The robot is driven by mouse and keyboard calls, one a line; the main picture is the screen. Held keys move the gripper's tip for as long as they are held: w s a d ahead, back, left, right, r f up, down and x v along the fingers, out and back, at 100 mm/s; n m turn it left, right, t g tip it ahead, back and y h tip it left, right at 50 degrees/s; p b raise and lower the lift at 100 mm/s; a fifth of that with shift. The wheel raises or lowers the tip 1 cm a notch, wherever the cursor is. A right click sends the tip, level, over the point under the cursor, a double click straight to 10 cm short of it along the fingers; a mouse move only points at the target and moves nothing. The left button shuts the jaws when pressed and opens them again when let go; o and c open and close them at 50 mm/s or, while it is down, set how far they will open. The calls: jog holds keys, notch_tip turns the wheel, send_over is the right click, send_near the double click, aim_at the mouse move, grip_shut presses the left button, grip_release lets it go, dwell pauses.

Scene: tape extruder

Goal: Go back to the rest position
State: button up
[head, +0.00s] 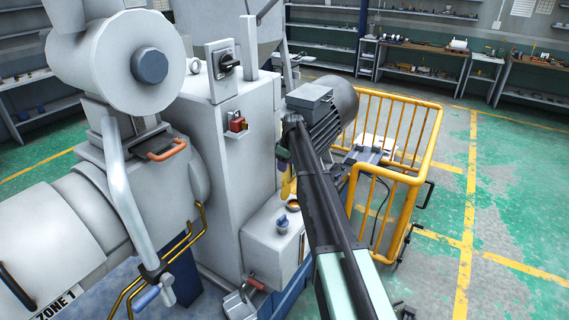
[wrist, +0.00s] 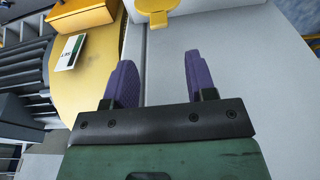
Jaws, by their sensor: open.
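My gripper (wrist: 157,58) shows in the wrist view with two purple fingers apart and nothing between them. A pale grey machine surface lies beyond the fingers, with a yellow round-ended part (wrist: 157,10) at the top of that view. In the head view my dark arm reaches up from the bottom right to beside the extruder's tall grey cabinet (head: 238,190). The gripper there is small and mostly hidden by the arm, so its contact with anything cannot be told.
A finned motor (head: 325,115) stands behind my arm. A yellow guard rail (head: 425,150) is to the right, with open green floor (head: 510,200) beyond it.

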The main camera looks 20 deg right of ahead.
jog(key=shift+s+d+r, duration=0.1)
jog(key=shift+r, duration=0.8)
jog(key=s+a+f+m+b, duration=0.2)
jog(key=s+a, duration=0.3)
jog(key=s, duration=0.8)
jog(key=s+a+f+m+g+b, duration=0.1)
jog(key=s+a+f+m+b, duration=0.2)
jog(key=s, duration=1.1)
jog(key=s+a+f+m+h+b, duration=0.1)
jog(key=s+a+f+m+b, duration=0.1)
jog(key=s+a, duration=0.6)
jog(key=s+f, duration=0.1)
jog(key=s, duration=0.5)
jog(key=shift+a+m, duration=0.4)
jog(key=shift+w, duration=0.1)
